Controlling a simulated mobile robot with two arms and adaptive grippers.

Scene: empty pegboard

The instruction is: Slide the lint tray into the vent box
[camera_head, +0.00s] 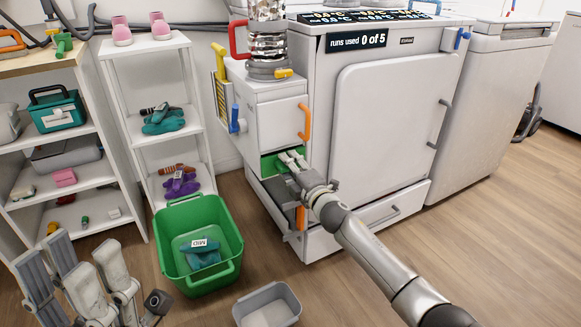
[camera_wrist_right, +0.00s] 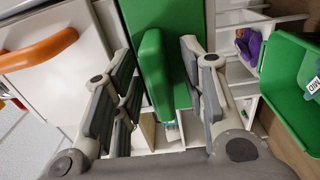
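The vent box (camera_head: 280,112) is the white cabinet with an orange handle, on the left of the large white machine. The green lint tray (camera_head: 268,166) shows at the opening low on its front; how deep it sits is hidden. My right gripper (camera_head: 290,163) is at the tray's front. In the right wrist view, the tray's green handle (camera_wrist_right: 152,72) stands between the fingers of my right gripper (camera_wrist_right: 158,92), with gaps visible at both sides. My left gripper (camera_head: 78,275) is open and empty at the lower left, away from the tray.
A green basket (camera_head: 235,250) with teal cloth stands on the floor left of the box. A grey bin (camera_head: 268,306) is in front of it. Shelves (camera_head: 192,90) hold gloves and pink shoes. A drawer (camera_head: 385,210) sits low on the machine. Floor at right is clear.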

